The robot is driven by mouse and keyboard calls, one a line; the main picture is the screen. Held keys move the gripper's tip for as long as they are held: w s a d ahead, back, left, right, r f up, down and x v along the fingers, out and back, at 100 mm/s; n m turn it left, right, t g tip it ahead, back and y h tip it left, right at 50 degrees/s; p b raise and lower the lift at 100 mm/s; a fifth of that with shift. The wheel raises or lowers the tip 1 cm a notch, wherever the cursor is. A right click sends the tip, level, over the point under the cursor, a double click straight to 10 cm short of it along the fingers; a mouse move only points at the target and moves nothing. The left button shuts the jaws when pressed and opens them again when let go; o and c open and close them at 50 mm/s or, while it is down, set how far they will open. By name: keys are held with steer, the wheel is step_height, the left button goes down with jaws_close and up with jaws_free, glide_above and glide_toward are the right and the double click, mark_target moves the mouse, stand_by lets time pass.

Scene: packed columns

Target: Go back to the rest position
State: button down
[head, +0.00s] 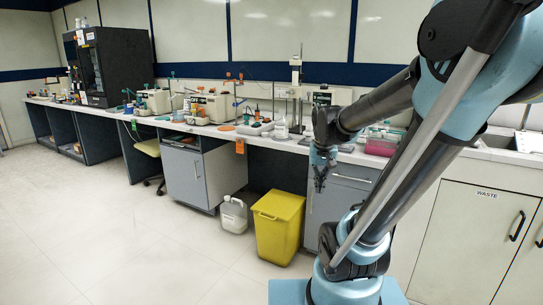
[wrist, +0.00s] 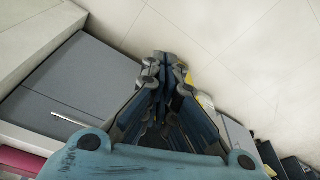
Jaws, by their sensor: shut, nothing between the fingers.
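My gripper (head: 319,178) hangs pointing down in front of the lab bench in the head view, with my arm folded above and to the right of it. In the wrist view my gripper (wrist: 168,62) has its fingers closed together at the tips, with nothing between them. It is over the floor beside a grey cabinet front (wrist: 75,85). It touches no object that I can see.
A long bench (head: 262,139) with lab equipment runs along the wall. A yellow bin (head: 279,228) and a white jug (head: 233,217) stand on the floor by it. A cabinet marked WASTE (head: 470,235) is at right. The floor (head: 110,235) at left is clear.

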steer(key=s+d+f, duration=0.1)
steer(key=s+f, duration=0.2)
steer(key=s, duration=0.3)
steer(key=s+d+f+n, duration=0.1)
steer(key=s+f, duration=0.2)
steer(key=s, duration=0.4)
steer(key=shift+s+d+f+n, duration=0.15)
steer(key=shift+s+f+n, duration=0.05)
steer(key=shift+f+n, duration=0.15)
steer(key=shift+w+f, duration=0.2)
steer(key=shift+w, duration=0.25)
